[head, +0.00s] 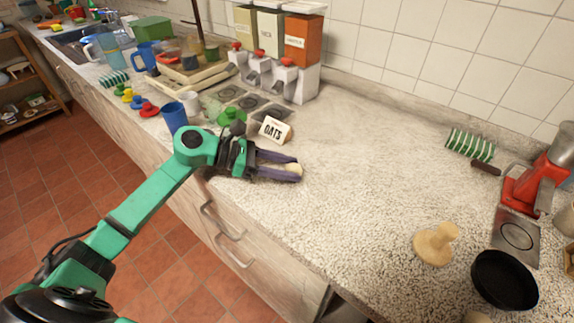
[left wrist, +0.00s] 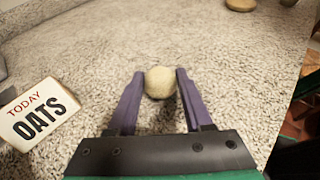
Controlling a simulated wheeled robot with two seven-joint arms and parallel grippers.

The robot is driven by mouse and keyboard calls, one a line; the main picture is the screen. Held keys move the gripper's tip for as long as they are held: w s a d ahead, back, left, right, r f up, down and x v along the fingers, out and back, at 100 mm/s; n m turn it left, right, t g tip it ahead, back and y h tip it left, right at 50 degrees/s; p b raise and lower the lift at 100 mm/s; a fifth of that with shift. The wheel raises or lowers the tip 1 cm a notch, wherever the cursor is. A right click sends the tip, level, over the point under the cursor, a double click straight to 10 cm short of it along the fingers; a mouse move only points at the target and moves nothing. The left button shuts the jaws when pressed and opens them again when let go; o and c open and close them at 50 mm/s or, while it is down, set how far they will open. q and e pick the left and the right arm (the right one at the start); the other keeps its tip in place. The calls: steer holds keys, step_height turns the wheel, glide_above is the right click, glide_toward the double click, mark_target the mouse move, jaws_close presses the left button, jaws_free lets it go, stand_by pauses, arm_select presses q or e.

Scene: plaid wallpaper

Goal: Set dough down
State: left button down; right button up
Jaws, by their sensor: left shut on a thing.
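The dough (left wrist: 159,82) is a small pale, round ball. My left gripper (left wrist: 159,84) is shut on it, with one purple finger on each side. In the head view the left gripper (head: 292,171) is low over the front part of the speckled countertop (head: 350,180), and a pale bit of the dough (head: 293,168) shows between the fingertips. I cannot tell whether the dough touches the counter. My right gripper is not in view.
An "OATS" card (head: 275,130) stands just behind the left gripper. Cups, coloured pieces and dispensers (head: 270,70) crowd the left and back. A wooden press (head: 436,243), black pan (head: 504,280) and red machine (head: 538,180) are at right. The middle counter is clear.

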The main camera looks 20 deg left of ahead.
arm_select(q)
steer(key=shift+a+f, duration=0.1)
steer(key=shift+f, duration=0.2)
steer(key=c, duration=0.5)
jaws_free()
steer(key=shift+c, duration=0.2)
steer(key=shift+o, duration=1.1)
